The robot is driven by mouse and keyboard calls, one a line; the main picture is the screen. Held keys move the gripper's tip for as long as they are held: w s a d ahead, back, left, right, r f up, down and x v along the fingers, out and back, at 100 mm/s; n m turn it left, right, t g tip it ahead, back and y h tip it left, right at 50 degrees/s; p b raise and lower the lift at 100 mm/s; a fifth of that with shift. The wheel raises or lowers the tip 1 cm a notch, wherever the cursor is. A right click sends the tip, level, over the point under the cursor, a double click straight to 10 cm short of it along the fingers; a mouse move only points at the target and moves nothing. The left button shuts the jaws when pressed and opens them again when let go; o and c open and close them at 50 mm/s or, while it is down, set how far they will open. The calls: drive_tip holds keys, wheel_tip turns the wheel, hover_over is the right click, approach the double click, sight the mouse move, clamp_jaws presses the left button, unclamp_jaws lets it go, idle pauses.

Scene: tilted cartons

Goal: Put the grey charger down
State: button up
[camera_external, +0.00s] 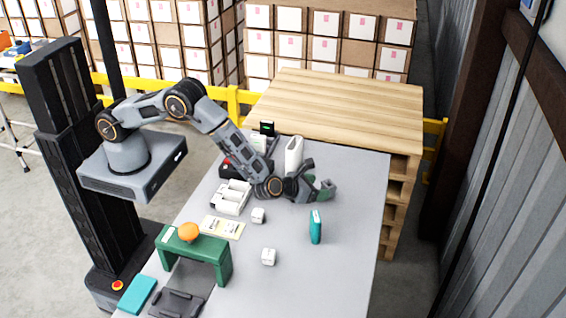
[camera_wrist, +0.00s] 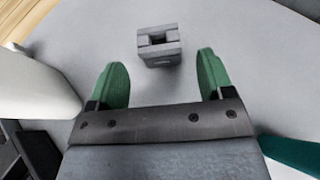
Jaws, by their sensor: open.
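The grey charger (camera_wrist: 160,48) is a small blocky piece with a notch in its top. In the wrist view it rests on the grey tabletop, just beyond my fingertips and roughly centred between them. My gripper (camera_wrist: 161,78) is open, with its two green fingers spread wide and nothing between them. No finger appears to touch the charger. In the external view my gripper (camera_external: 320,188) is low over the right half of the table. I cannot make out the charger there.
The table's right strip (camera_external: 362,200) is clear.

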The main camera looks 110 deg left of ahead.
drive_tip(key=v, duration=0.6)
drive_tip(key=shift+s+d, duration=0.1)
drive_tip(key=shift+d, duration=0.05)
drive_tip(key=s+a+r+n+g+h, duration=0.1)
drive_tip(key=s+a+r+n+g, duration=0.15)
drive_tip(key=s+r+n, duration=0.5)
drive_tip(key=s+a+r+n+g, duration=0.25)
drive_tip(key=s+r+n, duration=0.35)
drive_tip(key=s, duration=0.3)
drive_tip(key=s+d+r+n+h, duration=0.2)
drive_tip(key=s+d+n+h, duration=0.1)
drive_tip(key=s+n, duration=0.4)
drive_tip(key=s+d+r+n+h, duration=0.1)
drive_tip(key=s+d+n+h, duration=0.3)
drive_tip(key=s, duration=0.8)
drive_tip(key=n+h, duration=0.1)
drive_tip(key=n, duration=0.1)
drive_tip(key=shift+r+n+g, duration=0.35)
drive_tip(key=shift+g, duration=0.05)
drive_tip(key=shift+d+r, duration=0.1)
drive_tip(key=shift+r, duration=0.1)
